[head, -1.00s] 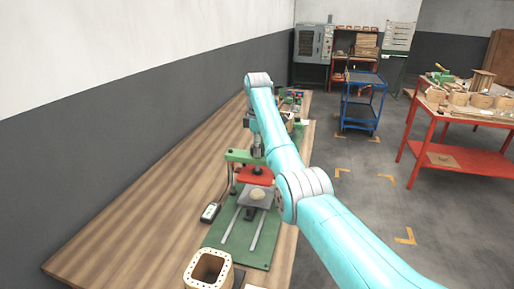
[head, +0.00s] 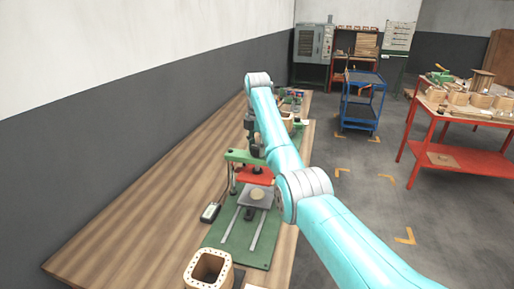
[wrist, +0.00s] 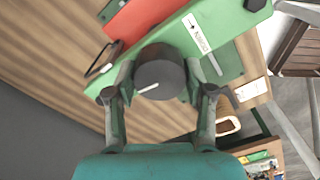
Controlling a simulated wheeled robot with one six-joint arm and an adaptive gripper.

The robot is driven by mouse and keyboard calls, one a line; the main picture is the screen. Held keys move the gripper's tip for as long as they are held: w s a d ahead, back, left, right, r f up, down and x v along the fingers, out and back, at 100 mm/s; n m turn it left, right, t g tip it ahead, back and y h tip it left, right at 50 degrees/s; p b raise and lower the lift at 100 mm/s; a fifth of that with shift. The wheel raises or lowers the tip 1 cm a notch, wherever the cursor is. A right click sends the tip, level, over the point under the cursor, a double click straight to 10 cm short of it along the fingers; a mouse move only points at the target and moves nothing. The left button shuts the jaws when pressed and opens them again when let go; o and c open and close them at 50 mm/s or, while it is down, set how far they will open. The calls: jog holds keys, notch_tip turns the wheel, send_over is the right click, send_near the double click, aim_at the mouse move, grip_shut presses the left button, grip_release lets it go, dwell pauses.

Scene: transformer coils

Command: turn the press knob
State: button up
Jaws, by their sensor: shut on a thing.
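The press is a green frame (head: 237,156) with a red pressing block (head: 256,176) over a grey sliding plate (head: 257,196) bearing a round tan disc. Its dark round knob (wrist: 160,72) has a white pointer line and stands on the green top beside a white arrow label (wrist: 195,33). My gripper (wrist: 160,84) has one finger on each side of the knob and is shut on it. In the head view the gripper is small and partly hidden by my arm, and the knob cannot be made out.
The press stands on a long wooden bench (head: 130,225) along the wall. A small black device (head: 210,212) lies left of its base, and a wooden coil frame (head: 209,268) stands in front. A blue cart (head: 361,100) and a red table (head: 463,140) stand to the right.

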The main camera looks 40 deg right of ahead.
jog(key=shift+d, duration=0.1)
dwell(0.4)
jog(key=o, duration=1.2)
jog(key=shift+w+d, duration=0.1)
jog(key=shift+w, duration=0.05)
jog(key=shift+c, duration=0.2)
